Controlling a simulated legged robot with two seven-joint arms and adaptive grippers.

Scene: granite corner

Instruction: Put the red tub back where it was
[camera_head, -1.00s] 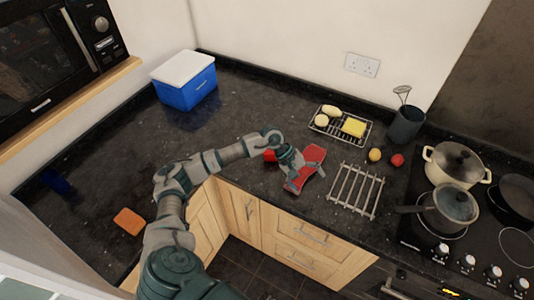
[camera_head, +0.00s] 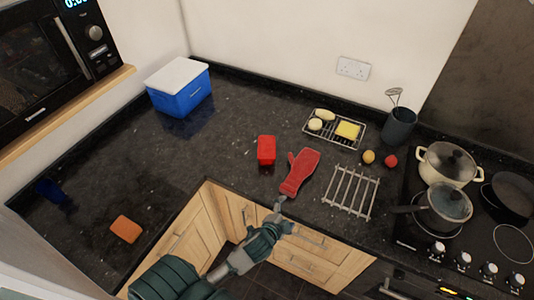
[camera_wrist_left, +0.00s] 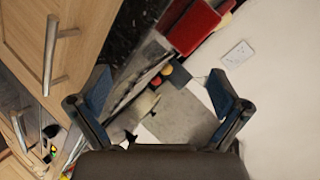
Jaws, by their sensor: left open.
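The red tub (camera_head: 266,150) stands on the dark counter, left of a red oven mitt (camera_head: 300,172), with a small gap between them. My left gripper (camera_head: 281,204) is at the counter's front edge, by the mitt's lower end and apart from the tub. In the left wrist view my left gripper (camera_wrist_left: 162,92) has its two fingers spread, with nothing between them. A red shape (camera_wrist_left: 194,24) shows beyond them at the top; I cannot tell whether it is the tub or the mitt. My right gripper is not in view.
A wire trivet (camera_head: 350,192) lies right of the mitt. A rack (camera_head: 318,138) with food stands behind. A blue cooler (camera_head: 178,92) stands back left, an orange sponge (camera_head: 126,229) front left. Pots (camera_head: 447,163) are on the hob. The counter between cooler and tub is clear.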

